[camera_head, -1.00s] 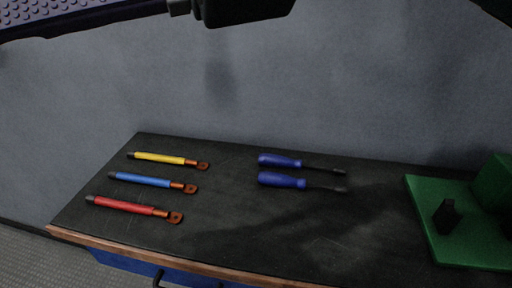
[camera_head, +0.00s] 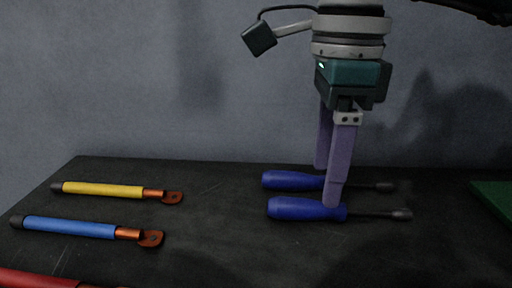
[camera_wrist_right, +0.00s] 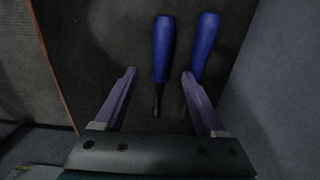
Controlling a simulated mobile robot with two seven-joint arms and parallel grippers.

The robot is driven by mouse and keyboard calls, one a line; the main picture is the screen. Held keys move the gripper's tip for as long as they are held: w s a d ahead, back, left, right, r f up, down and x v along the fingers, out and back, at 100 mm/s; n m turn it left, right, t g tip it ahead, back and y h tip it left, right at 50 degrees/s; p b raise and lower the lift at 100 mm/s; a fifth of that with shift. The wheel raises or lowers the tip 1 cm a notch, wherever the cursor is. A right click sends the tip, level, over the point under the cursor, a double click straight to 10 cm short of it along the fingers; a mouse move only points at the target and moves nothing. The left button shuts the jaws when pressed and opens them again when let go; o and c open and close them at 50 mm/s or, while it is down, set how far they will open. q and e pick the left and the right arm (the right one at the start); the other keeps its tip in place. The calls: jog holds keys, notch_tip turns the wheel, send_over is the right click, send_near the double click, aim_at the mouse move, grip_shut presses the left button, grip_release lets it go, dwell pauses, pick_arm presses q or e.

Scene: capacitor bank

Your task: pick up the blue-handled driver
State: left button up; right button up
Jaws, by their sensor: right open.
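Two blue-handled drivers lie side by side on the dark bench top, shafts pointing right in the head view. The near driver (camera_head: 300,208) has a thick blue handle and dark shaft; the far driver (camera_head: 292,180) lies just behind it. My right gripper (camera_head: 328,186) points down over them, open and empty, its lilac fingers overlapping the handles' shaft ends. In the right wrist view, the near driver (camera_wrist_right: 162,48) shows between the open fingertips (camera_wrist_right: 160,75). The far driver (camera_wrist_right: 204,45) lies by the right finger, which partly covers its shaft. Contact cannot be told. My left gripper is out of view.
On the left of the bench (camera_head: 210,255) lie a yellow rod (camera_head: 104,190), a blue rod (camera_head: 70,227) and a red rod (camera_head: 35,279), the first two showing copper lugs. A green plate (camera_head: 495,197) is at the right edge. A grey wall stands behind.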

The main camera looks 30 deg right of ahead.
aim_at(314, 202)
jog(key=f, duration=0.5)
jog(key=shift+w+a+f, duration=0.2)
jog(key=shift+w+a, duration=0.1)
jog(key=shift+a, duration=0.05)
grip_shut()
dwell(0.3)
